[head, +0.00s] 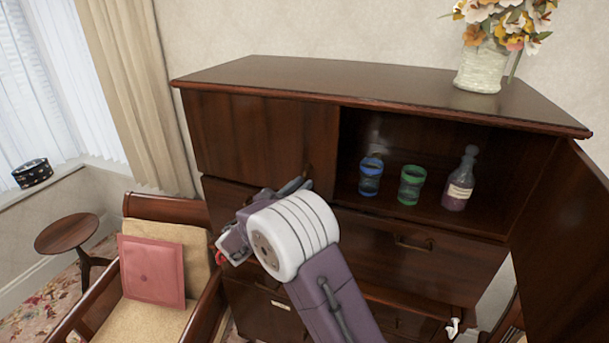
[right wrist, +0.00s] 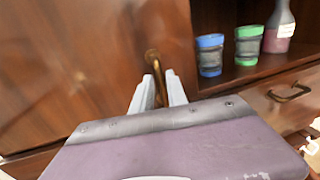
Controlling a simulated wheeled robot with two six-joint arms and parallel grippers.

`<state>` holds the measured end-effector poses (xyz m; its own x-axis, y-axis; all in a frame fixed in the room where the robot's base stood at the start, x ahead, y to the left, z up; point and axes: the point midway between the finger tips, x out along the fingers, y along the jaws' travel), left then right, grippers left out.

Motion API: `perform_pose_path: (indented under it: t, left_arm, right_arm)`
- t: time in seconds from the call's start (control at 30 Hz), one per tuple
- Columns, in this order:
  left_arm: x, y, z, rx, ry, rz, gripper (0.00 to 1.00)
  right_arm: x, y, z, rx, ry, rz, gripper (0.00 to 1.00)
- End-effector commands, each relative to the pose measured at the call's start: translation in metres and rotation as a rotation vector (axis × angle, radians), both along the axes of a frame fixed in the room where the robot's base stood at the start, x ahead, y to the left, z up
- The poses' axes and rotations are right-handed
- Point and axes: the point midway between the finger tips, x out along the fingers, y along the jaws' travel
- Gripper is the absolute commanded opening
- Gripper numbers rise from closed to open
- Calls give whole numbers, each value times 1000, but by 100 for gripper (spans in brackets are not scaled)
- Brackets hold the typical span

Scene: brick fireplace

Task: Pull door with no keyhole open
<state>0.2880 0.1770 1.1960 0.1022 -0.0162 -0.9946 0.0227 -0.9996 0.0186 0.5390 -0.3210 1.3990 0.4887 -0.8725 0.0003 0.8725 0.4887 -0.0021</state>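The closed upper-left door (head: 245,135) of the dark wood cabinet shows no visible keyhole; part of it is hidden behind my arm. Its brass handle (right wrist: 153,62) shows in the right wrist view, near the door's right edge. My right gripper (head: 300,185) is at this handle. In the right wrist view its two pale fingers (right wrist: 159,90) lie on either side of the handle and look closed around it. The upper-right door (head: 565,245) is swung open to the right. My left gripper is not in view.
The open compartment holds a blue-rimmed cup (head: 370,178), a green-rimmed cup (head: 411,186) and a bottle (head: 460,183). A flower vase (head: 481,68) stands on the cabinet top. Left of the cabinet are an armchair (head: 200,300) with a pink cushion (head: 153,271) and a small round table (head: 66,233).

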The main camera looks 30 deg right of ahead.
Motion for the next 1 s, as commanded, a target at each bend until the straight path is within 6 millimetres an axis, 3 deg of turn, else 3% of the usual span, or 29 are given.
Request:
perform_pose_path:
  t: [0.13,0.43,0.5,1.0]
  left_arm:
    - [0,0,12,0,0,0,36]
    - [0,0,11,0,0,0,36]
    - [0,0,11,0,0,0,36]
    - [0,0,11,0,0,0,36]
  right_arm:
    - [8,-16,2,1,0,-2,18]
    - [11,-19,-1,1,0,0,18]
    - [10,-19,-1,1,0,0,0]
    - [10,-18,-1,2,0,0,0]
